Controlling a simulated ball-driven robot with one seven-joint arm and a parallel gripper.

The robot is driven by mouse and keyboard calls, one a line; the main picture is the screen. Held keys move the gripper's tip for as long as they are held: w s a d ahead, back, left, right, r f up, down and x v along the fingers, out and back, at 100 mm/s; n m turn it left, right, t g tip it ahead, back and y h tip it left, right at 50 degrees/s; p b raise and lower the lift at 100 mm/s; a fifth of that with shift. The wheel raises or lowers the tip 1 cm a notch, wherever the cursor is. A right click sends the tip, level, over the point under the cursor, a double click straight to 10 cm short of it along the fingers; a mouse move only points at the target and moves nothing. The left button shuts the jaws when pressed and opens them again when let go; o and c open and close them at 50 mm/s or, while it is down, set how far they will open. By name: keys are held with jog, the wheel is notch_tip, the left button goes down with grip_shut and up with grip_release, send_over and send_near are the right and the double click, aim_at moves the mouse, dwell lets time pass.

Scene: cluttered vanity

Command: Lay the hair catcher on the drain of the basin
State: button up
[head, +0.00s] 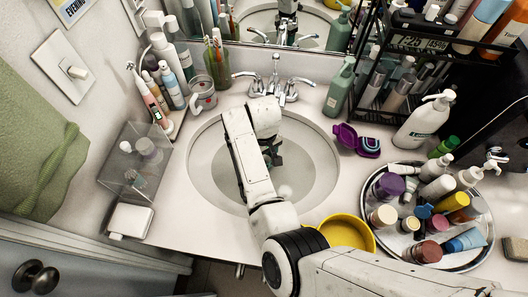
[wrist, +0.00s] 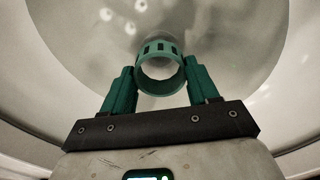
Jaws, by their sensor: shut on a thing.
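The hair catcher is a green ring with slots in its wall (wrist: 160,50), held between the fingertips of my gripper (wrist: 158,76) in the wrist view. My gripper is shut on it, one green finger on each side. In the head view my gripper (head: 273,156) is inside the round white basin (head: 318,165), below the rim. The hair catcher cannot be made out clearly there. The wrist view shows the basin's smooth grey inner wall (wrist: 245,55) and several bright reflections.
The faucet (head: 275,85) stands behind the basin. A yellow bowl (head: 346,231) is close to my arm at the front right. A purple case (head: 357,140) and a crowded round tray (head: 478,258) are on the right. A clear box (head: 135,165) stands left.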

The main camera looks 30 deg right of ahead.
jog(key=shift+f+b, duration=0.85)
jog(key=shift+f, duration=0.95)
jog(key=shift+f, duration=0.35)
jog(key=o, duration=1.1)
notch_tip(320, 180, up, 11)
jog(key=shift+f, duration=0.15)
